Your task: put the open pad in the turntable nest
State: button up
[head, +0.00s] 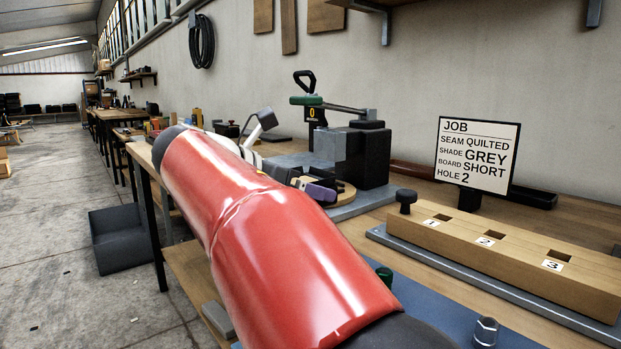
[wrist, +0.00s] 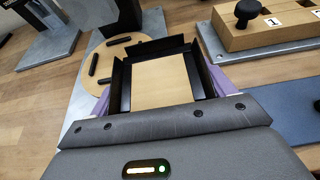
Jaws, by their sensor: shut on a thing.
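The open pad shows a pale wooden board (wrist: 163,82) with purple cloth (wrist: 218,80) spreading out at both sides in the wrist view. My gripper (wrist: 165,85) is shut on the pad, with dark parts along the board's edges. The turntable (wrist: 112,62) is a round wooden disc with black pegs, just beyond the pad and partly hidden by it. In the head view, purple cloth (head: 320,192) shows at the turntable's near side (head: 346,196), and my red arm hides much of the gripper. I cannot tell whether the pad touches the turntable.
A dark press (head: 366,155) with a green-handled lever stands behind the turntable. A wooden block (head: 510,250) with numbered holes is at the right, with a black knob (head: 406,200) at its left end. The job sign (head: 476,155) reads quilted, grey, short, hole 2.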

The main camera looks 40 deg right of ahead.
jog(key=w+d, duration=0.2)
jog(key=d, duration=0.1)
jog(key=w+d, duration=0.2)
jog(key=d, duration=0.1)
jog(key=w+d+p, duration=0.1)
jog(key=w+d, duration=0.1)
jog(key=d, duration=0.1)
jog(key=shift+w+d, duration=0.1)
jog(key=shift+d, duration=0.25)
jog(key=shift+w+d, duration=0.45)
jog(key=shift+d, duration=0.2)
jog(key=shift+w+d, duration=0.4)
jog(key=shift+d, duration=0.2)
jog(key=shift+f, duration=0.75)
